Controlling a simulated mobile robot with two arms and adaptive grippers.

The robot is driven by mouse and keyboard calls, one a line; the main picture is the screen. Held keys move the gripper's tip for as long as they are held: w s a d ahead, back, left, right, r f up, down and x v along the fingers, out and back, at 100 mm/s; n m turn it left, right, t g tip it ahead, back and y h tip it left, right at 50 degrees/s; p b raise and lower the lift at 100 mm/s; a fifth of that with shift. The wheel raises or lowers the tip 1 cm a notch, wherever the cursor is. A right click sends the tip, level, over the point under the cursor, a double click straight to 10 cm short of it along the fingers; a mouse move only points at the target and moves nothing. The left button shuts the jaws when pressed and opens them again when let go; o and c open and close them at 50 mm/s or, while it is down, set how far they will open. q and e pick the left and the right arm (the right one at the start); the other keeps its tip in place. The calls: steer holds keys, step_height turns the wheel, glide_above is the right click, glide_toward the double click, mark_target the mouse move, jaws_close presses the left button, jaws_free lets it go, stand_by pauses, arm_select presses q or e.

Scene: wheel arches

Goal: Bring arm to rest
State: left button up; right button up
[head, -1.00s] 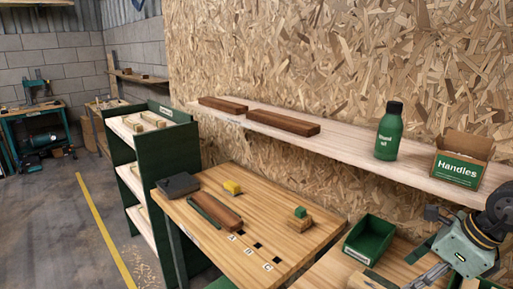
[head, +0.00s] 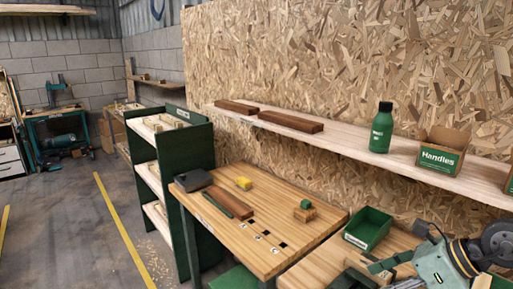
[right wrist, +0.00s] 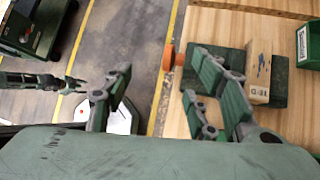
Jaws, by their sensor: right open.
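My right arm enters the head view at the lower right, with its green-grey wrist and gripper (head: 388,270) over the front of the right-hand bench. In the right wrist view, the right gripper (right wrist: 165,92) has its two green-padded fingers wide apart with nothing between them. Floor and the bench edge show behind the gap. A grey jointed part at the left edge of the wrist view looks like my left gripper (right wrist: 40,80); its jaw state is unclear. The left arm does not show in the head view.
A labelled wooden block (right wrist: 258,72) stands on a dark green pad beside the right finger, near an orange knob (right wrist: 168,57). A green bin (head: 368,228) is behind the arm. The wall shelf (head: 350,146) holds a green bottle (head: 381,130) and a Handles box (head: 442,153).

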steer(key=w+a+r+m+t+y, duration=0.2)
steer(key=a+r+m+t+y, duration=0.75)
steer(key=a+r+m, duration=0.3)
steer(key=d+f+m+t+h, duration=0.4)
steer(key=d+f+m+h, duration=1)
steer(key=m, duration=0.9)
steer(key=s+a+f+m+g+h, duration=0.2)
steer(key=s+f+m+g+h, duration=0.3)
steer(key=s+f+g, duration=0.75)
steer(key=s+a+f+m+g+y, duration=0.25)
steer(key=s+a+f, duration=0.25)
steer(key=s+f, duration=0.7)
step_height(320, 180, down, 25)
steer(key=s, duration=0.2)
arm_select(q)
steer(key=shift+s+a, duration=0.1)
steer(key=shift+s, duration=0.75)
arm_select(e)
steer(key=s+d+f+n+g, duration=0.1)
steer(key=s+d+f, duration=0.2)
steer(key=s+f, duration=1.3)
steer(key=shift+s+d+g, duration=0.2)
steer(key=shift+s+g, duration=0.15)
steer(key=shift+s, duration=0.1)
